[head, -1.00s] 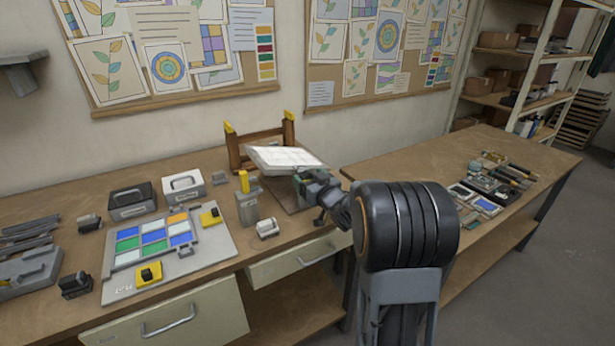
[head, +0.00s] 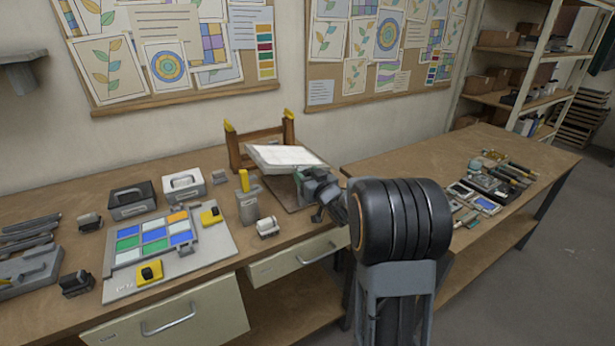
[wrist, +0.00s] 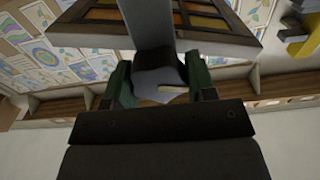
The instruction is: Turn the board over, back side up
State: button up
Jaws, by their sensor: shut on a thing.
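The board (head: 285,158) is a pale, white-topped panel in the head view, held tilted above the bench at the centre. In the wrist view its other face (wrist: 205,18) shows amber and brown panes in a dark grid, with a pale rim. A grey tab or handle (wrist: 148,25) runs from the board to my gripper (head: 305,180). In the wrist view my gripper (wrist: 158,88) has green fingers closed about this tab. The arm hides part of the board's near right side.
A wooden rest (head: 260,148) with yellow-tipped posts stands behind the board. A brown plate (head: 288,194) lies below it. A colored-pane panel (head: 215,245) lies further left.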

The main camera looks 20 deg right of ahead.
jog(key=c, duration=0.4)
jog(key=shift+o, duration=0.2)
jog(key=shift+f+n+b, duration=0.2)
jog(key=shift+n+b, duration=0.2)
jog(key=shift+b, duration=0.6)
jog(key=shift+r, duration=0.2)
jog(key=o, duration=1.3)
jog(key=shift+c, duration=0.2)
jog(key=shift+s, duration=0.1)
jog(key=s+d, duration=0.1)
jog(key=s, duration=1.2)
jog(key=shift+s+d, duration=0.25)
